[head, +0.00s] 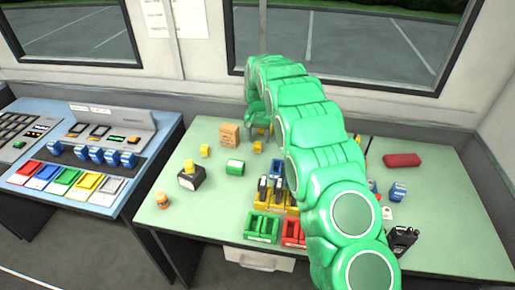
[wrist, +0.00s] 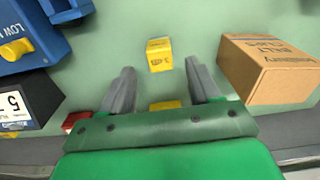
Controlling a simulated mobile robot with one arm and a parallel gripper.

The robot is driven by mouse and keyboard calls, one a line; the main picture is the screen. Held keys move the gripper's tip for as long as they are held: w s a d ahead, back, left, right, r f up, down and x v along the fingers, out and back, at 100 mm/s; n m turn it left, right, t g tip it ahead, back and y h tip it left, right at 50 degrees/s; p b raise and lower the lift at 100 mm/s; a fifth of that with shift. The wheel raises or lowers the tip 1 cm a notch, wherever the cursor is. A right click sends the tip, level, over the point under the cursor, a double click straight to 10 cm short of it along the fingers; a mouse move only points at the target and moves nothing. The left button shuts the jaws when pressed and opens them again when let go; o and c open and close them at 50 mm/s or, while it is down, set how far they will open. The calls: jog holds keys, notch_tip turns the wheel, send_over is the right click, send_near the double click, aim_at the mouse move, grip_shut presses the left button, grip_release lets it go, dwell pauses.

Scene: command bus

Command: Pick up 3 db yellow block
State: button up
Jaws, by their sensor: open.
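In the wrist view a small yellow block (wrist: 160,55) with dark print, which looks like a 3 dB marking, sits on the pale green table. It lies just beyond and between the fingertips of my gripper (wrist: 159,74). My gripper is open, with nothing between its fingers. A second yellow block (wrist: 165,105) is partly hidden behind the gripper's crossbar. In the head view a yellow block (head: 258,146) stands on the table just in front of my gripper, which is largely hidden by my green arm.
A cardboard box (wrist: 270,68) stands close to the right finger in the wrist view; it also shows in the head view (head: 229,134). A black labelled block (wrist: 25,103) and a blue device (wrist: 30,35) are at left. Another yellow block (head: 205,150) and a green cylinder (head: 235,167) stand nearby.

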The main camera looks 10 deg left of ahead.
aim_at(258, 143)
jog(key=f, duration=0.4)
jog(key=shift+s+f, duration=0.2)
jog(key=shift+s, duration=0.05)
jog(key=c, duration=1)
jog(key=shift+r, duration=0.1)
jog(key=shift+c, duration=0.2)
jog(key=shift+r, duration=0.1)
